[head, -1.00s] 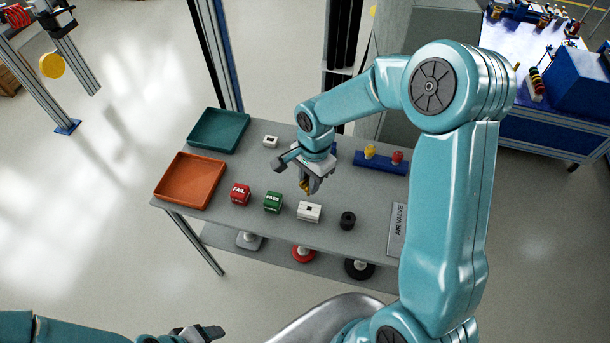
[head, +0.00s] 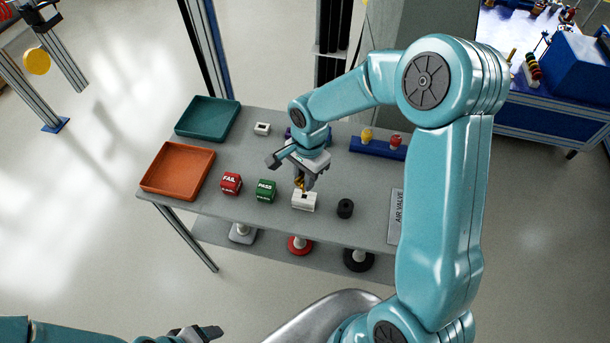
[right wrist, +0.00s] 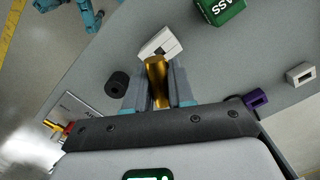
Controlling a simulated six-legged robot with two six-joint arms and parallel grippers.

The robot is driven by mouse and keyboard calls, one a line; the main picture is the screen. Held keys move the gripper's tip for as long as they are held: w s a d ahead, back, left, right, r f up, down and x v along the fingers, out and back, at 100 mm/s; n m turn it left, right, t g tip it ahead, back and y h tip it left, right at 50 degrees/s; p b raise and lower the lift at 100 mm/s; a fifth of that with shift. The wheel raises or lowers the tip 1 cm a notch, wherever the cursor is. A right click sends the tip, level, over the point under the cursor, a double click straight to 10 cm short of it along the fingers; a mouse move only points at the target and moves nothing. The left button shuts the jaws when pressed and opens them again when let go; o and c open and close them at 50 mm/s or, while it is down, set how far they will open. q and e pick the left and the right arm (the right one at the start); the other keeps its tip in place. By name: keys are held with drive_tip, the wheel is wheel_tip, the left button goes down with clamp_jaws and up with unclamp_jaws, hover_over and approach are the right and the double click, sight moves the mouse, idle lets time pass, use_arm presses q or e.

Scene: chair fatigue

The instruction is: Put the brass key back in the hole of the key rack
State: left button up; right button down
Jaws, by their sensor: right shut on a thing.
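My right gripper (head: 301,184) is shut on the brass key (right wrist: 157,80), which points down from between its fingers. In the head view the key (head: 299,184) is over the back edge of a white block with a dark hole, likely the key rack (head: 304,203). I cannot tell whether the key touches the block. In the right wrist view the white block (right wrist: 160,42) sits just beyond the key, which hides part of it. My left gripper (head: 195,333) is at the bottom edge, empty and away from the table; its opening is unclear.
A red FAIL cube (head: 231,183) and a green PASS cube (head: 265,190) stand left of the block, and a black cylinder (head: 345,208) stands right. An orange tray (head: 150,183), a teal tray (head: 182,128), a smaller white block (head: 262,129) and a blue rack (head: 368,146) lie farther out.

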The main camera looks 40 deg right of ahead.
drive_tip(key=shift+d+f, duration=0.1)
drive_tip(key=shift+f, duration=0.35)
drive_tip(key=shift+s, duration=0.1)
drive_tip(key=shift+r, duration=0.1)
drive_tip(key=shift+b, duration=0.75)
idle(1.1)
drive_tip(key=shift+f+b, duration=2.05)
drive_tip(key=shift+f, duration=0.05)
drive_tip(key=c, duration=0.9)
unclamp_jaws()
drive_tip(key=r, duration=0.5)
drive_tip(key=d+r, duration=0.1)
drive_tip(key=r, duration=1)
drive_tip(key=shift+d+r, duration=0.15)
drive_tip(key=shift+d, duration=0.05)
